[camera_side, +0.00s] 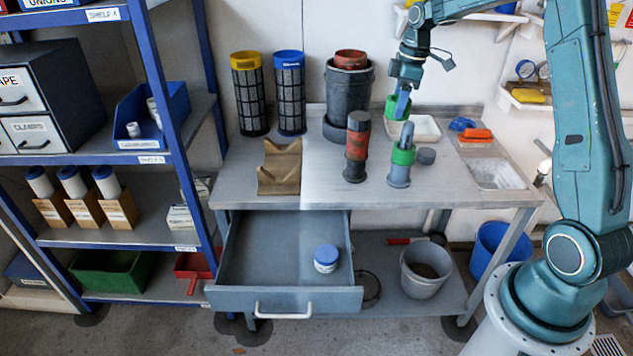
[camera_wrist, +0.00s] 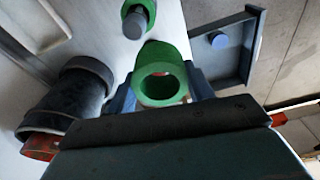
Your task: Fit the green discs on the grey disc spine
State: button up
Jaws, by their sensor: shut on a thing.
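My gripper (camera_side: 401,103) is shut on a green disc (camera_side: 391,109), a thick ring with an open centre hole. The held disc also shows in the wrist view (camera_wrist: 177,84), between the two blue-grey fingers. The grey disc spine (camera_side: 399,179) stands upright on the bench, below the held disc and apart from it. Another green disc (camera_side: 403,156) is around the spine, whose grey tip sticks out above it. In the wrist view that seated disc (camera_wrist: 129,27) and the spine's tip (camera_wrist: 144,9) are at the top, beyond the held disc.
A red-and-black cylinder (camera_side: 357,146) stands just left of the spine, and a small grey puck (camera_side: 426,156) lies to its right. A dark canister (camera_side: 349,90) and a white tray (camera_side: 423,128) stand behind. The drawer (camera_side: 255,262) below is pulled open.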

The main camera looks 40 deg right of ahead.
jog(key=shift+n, duration=0.7)
jog(key=d+r, duration=0.1)
jog(key=s+d+r, duration=0.1)
jog(key=d, duration=0.1)
jog(key=d+r, duration=0.1)
jog(key=shift+s+d, duration=0.15)
jog(key=shift+s, duration=0.15)
jog(key=shift+f, duration=0.15)
send_over(411, 123)
jog(key=shift+w+f, duration=0.2)
jog(key=shift+f, duration=2)
jog(key=shift+f, duration=4.15)
jog(key=o, duration=1.1)
jog(key=shift+c, duration=0.2)
jog(key=shift+r, duration=0.1)
